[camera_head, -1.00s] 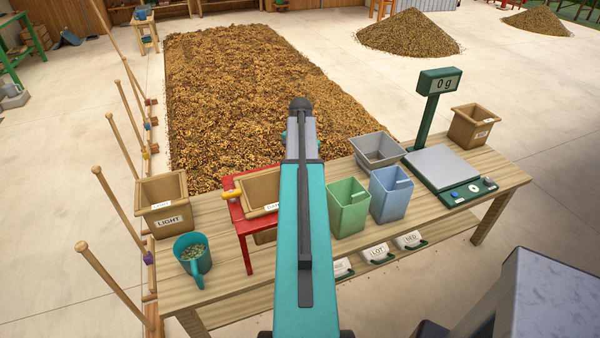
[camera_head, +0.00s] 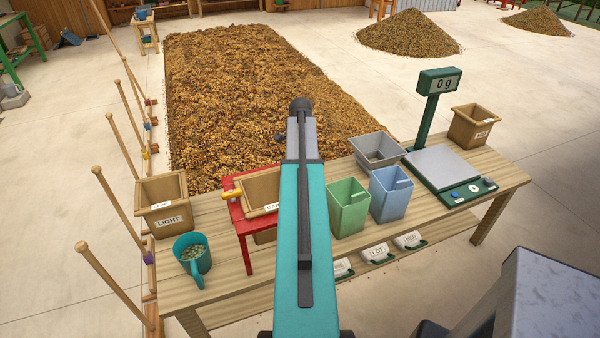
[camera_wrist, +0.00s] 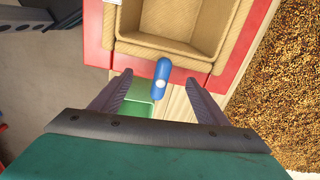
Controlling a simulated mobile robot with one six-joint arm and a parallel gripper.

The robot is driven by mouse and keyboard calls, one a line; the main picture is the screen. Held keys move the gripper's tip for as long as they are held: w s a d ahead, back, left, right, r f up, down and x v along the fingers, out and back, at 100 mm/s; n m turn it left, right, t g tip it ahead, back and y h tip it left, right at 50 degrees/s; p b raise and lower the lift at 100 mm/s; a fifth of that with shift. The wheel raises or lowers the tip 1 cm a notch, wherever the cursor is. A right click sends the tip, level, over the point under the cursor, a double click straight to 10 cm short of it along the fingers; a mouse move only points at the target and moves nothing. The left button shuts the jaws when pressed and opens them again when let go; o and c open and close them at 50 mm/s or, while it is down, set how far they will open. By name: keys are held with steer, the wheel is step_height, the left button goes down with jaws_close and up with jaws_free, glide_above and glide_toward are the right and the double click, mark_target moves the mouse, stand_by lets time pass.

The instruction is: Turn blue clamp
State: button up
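The blue clamp (camera_wrist: 162,75) is a small rounded blue lever with a white round spot, at the edge of a red stand (camera_wrist: 221,83) in the wrist view. The stand holds a wooden box (camera_wrist: 165,45). My gripper (camera_wrist: 159,79) is open, with one finger on each side of the clamp and a visible gap on both sides. In the head view my arm hides the clamp and my gripper. The red stand (camera_head: 245,235) and box (camera_head: 258,187) show there, with a yellow clamp (camera_head: 232,194) on the left side.
Green (camera_head: 348,207) and blue (camera_head: 390,195) containers stand right of my arm on the wooden table (camera_head: 215,287). A grey bin (camera_head: 377,150) and a scale (camera_head: 440,165) are farther right. A teal mug (camera_head: 192,254) and LIGHT box (camera_head: 163,205) stand at left.

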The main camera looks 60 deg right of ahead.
steer(key=shift+r, duration=0.15)
steer(key=shift+r+p, duration=1.8)
steer(key=shift+r, duration=1.05)
